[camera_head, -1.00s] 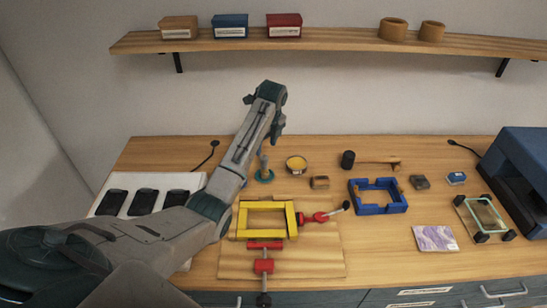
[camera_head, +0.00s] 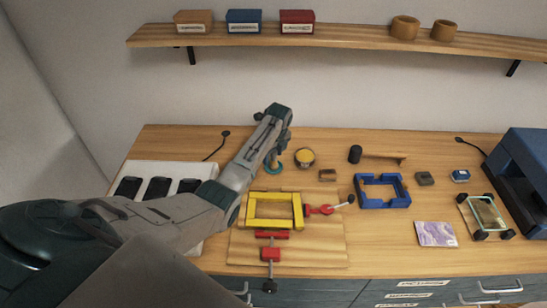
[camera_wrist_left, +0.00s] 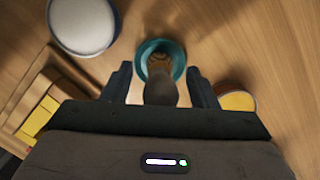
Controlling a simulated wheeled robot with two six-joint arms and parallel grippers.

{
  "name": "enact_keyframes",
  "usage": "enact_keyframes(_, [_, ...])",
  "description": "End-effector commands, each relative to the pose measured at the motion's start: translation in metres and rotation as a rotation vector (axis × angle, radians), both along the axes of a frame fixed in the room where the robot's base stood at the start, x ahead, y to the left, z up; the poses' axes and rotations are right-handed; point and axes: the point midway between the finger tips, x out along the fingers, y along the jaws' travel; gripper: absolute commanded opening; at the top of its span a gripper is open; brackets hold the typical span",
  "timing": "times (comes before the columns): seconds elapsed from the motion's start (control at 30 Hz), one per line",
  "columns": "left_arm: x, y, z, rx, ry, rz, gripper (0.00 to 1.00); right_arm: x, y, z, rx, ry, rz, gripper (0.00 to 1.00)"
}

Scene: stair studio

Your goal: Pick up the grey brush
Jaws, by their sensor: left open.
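A grey-brown upright handle (camera_wrist_left: 161,88), which looks like the grey brush, stands in a round teal holder (camera_wrist_left: 150,49). The teal holder also shows in the head view (camera_head: 274,168), left of the yellow tub, where my arm partly hides the handle. My left gripper (camera_wrist_left: 159,76) is open and points down over the handle, one finger on each side. I cannot tell whether either finger touches it. The brush's lower end is hidden in the holder. My right gripper is not in view.
A yellow-topped tub (camera_head: 305,157) stands close right of the holder. A white round object with a blue rim (camera_wrist_left: 82,24) is near it in the wrist view. A yellow frame (camera_head: 275,225) lies in front; a blue frame (camera_head: 383,203) and mallet (camera_head: 355,154) lie right.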

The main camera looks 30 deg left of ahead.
Motion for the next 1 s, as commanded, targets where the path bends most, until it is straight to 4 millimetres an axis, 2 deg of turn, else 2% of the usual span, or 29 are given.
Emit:
enact_keyframes(0.17, [0.000, 0.000, 0.000, 0.000, 0.000, 0.000, 0.52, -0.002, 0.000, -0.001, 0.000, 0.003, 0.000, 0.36])
enact_keyframes(0.4, [0.000, 0.000, 0.000, 0.000, 0.000, 0.000, 0.05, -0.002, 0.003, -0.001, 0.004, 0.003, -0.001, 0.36])
enact_keyframes(0.77, [0.001, 0.000, 0.002, 0.000, -0.003, 0.000, 0.05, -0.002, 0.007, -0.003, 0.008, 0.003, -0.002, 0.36])
enact_keyframes(0.87, [0.001, 0.000, 0.007, 0.001, -0.002, 0.000, 0.05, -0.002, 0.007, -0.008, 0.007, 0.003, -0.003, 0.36])
enact_keyframes(1.0, [0.002, 0.000, 0.024, 0.002, -0.006, -0.001, 0.05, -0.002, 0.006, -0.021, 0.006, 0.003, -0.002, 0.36])
